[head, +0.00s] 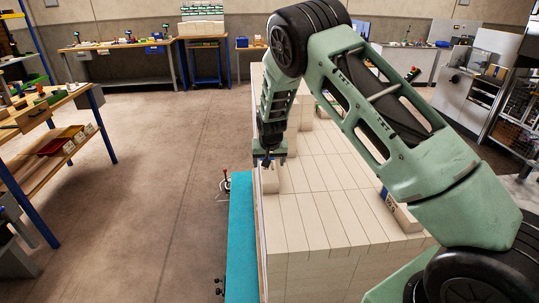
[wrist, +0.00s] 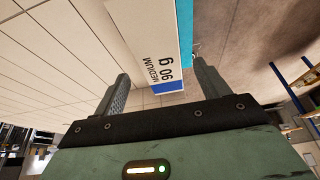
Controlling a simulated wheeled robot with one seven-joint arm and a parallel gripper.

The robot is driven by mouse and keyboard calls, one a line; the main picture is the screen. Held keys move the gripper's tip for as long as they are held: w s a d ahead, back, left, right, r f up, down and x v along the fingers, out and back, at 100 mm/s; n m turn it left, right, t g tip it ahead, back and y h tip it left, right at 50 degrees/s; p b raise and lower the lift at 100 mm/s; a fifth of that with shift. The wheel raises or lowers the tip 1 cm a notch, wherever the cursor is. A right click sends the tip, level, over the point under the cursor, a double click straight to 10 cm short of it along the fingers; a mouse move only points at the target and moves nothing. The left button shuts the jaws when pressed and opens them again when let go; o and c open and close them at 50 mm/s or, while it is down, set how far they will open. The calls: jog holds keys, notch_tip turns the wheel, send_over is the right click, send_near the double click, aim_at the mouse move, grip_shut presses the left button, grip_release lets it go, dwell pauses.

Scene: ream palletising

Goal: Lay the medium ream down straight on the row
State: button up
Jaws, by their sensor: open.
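The medium ream (wrist: 140,40) is a pale block with "MEDIUM 90 g" printed on its side and a blue end. In the wrist view its labelled end lies between the two fingers of my gripper (wrist: 161,70), with a visible gap at the fingers. In the head view my gripper (head: 268,161) points down at the left edge of the stack, just above a pale ream (head: 270,181) that appears to be this one. My gripper is open. The row (head: 310,195) of pale reams forms the flat stack top to the right. Contact beneath the ream is hidden.
A teal strip (head: 240,235) runs along the stack's left side. A ream with a blue end (head: 389,198) stands at the stack's right edge, partly behind my arm. A higher pile is behind my gripper. Open floor (head: 160,190) lies left, with a workbench (head: 45,115) beyond.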

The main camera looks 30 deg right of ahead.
jog(key=b+v, duration=0.2)
jog(key=v, duration=0.5)
jog(key=shift+s+a+r, duration=0.15)
jog(key=shift+s+r, duration=0.05)
jog(key=shift+r, duration=0.1)
jog(key=s+a+r+n+g+y, duration=0.1)
jog(key=s+a+r+n+y, duration=0.2)
jog(key=s+a, duration=0.75)
jog(key=s+a+r+n+g+y, duration=0.1)
jog(key=s+a+r+n+g, duration=0.2)
jog(key=s+a, duration=0.75)
jog(key=s+r+n+h, duration=0.1)
jog(key=s+n, duration=0.5)
jog(key=s, duration=1.6)
jog(key=shift+a+r+h, duration=0.3)
jog(key=shift+a+r, duration=0.1)
jog(key=shift+r, duration=0.4)
